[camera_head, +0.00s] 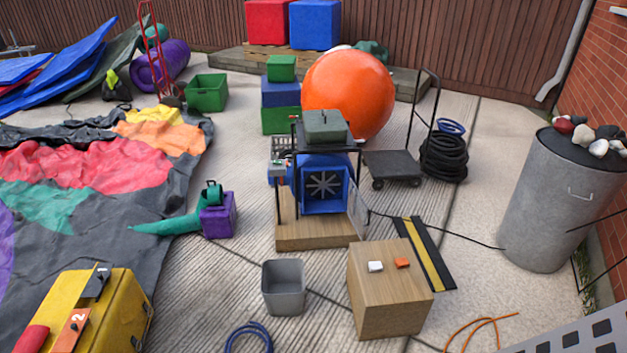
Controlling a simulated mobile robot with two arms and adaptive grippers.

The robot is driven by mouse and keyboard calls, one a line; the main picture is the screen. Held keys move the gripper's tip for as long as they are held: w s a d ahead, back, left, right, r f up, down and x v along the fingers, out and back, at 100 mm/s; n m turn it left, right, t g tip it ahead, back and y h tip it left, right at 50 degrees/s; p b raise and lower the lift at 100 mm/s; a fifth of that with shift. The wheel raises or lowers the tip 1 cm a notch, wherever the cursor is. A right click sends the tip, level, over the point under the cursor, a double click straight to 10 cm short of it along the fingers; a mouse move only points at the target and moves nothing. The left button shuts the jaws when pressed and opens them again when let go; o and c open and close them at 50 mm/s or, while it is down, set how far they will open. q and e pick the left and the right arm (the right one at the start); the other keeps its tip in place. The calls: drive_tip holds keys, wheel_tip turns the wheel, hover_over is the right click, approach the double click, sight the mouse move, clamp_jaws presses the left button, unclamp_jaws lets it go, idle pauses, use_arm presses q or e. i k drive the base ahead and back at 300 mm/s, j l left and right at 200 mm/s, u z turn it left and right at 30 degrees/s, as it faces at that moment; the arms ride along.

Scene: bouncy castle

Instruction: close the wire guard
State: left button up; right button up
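A blue blower (324,184) with a dark fan stands in a black frame on a wooden base (300,238). A thin grey panel, which looks like the wire guard (357,210), stands at the right edge of the blower's front. It is seen nearly edge-on, swung out from the fan, and the fan face is uncovered. Its mesh and hinge are too small to make out. A grey-green case (325,126) sits on top of the frame. Neither of my grippers is in view.
A wooden box (390,300) with a white and an orange block stands in front of the blower. A grey bin (284,287) is to its left. A black-and-yellow cable ramp (426,253) and dark cable lie right. A metal drum (556,203) stands far right.

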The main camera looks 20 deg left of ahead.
sight(366, 212)
drive_tip(key=i+l, duration=0.15)
drive_tip(key=i, duration=0.35)
drive_tip(key=i+l+z, duration=0.15)
drive_tip(key=i, duration=0.4)
